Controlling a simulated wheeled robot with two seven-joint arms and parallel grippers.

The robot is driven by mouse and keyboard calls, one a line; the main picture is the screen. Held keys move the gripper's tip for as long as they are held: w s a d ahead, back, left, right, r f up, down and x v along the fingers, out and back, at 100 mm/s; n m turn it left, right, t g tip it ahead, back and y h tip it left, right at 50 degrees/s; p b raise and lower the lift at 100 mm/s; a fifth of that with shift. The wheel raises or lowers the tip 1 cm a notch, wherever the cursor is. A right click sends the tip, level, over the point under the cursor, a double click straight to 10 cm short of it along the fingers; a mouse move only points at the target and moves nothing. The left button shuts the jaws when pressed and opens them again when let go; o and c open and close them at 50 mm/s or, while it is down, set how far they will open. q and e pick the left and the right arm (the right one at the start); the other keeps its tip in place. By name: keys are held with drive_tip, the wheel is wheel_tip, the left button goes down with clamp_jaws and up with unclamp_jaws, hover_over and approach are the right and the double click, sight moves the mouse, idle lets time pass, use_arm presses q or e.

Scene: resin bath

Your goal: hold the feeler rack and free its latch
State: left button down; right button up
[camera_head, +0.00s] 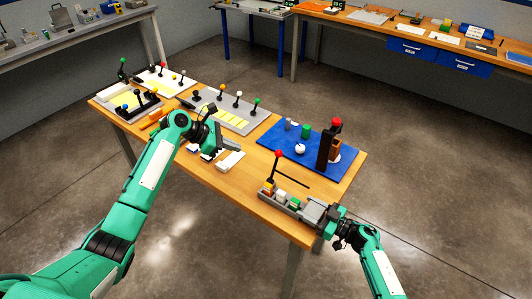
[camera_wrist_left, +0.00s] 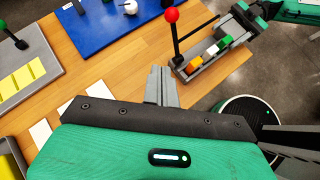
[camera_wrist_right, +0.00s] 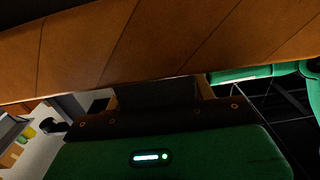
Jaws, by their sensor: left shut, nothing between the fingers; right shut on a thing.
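The feeler rack (camera_head: 293,208) is a grey tray near the table's front right corner. It holds small orange, white and green blocks. A dark upright lever with a red knob (camera_head: 278,154) rises from its left end, and a thin dark bar (camera_head: 292,179) runs from the lever. The rack also shows in the left wrist view (camera_wrist_left: 208,66). My right gripper (camera_head: 325,216) is shut on the rack's right end; the grip itself is mostly hidden. My left gripper (camera_head: 232,146) is shut and empty above the table, left of the rack; its fingertips (camera_wrist_left: 161,72) are apart from the lever. I cannot tell which part is the latch.
A blue mat (camera_head: 270,148) with a dark post, a red knob and small objects lies behind the rack. Grey panels with knobbed levers (camera_head: 225,108) stand further left. White pieces (camera_head: 231,160) lie below my left gripper. The wooden table (camera_wrist_right: 150,45) looms close in the right wrist view.

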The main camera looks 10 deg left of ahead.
use_arm(q)
drive_tip(key=s+f+n+t, duration=0.2)
drive_tip(key=s+t, duration=0.2)
drive_tip(key=s, duration=0.2)
drive_tip(key=d+r+x, duration=0.1)
drive_tip(key=r+x, duration=0.1)
drive_tip(key=x, duration=1.1)
drive_tip(key=shift+d+r+h, duration=0.3)
drive_tip(key=shift+d+r, duration=0.05)
drive_tip(key=shift+w, duration=0.15)
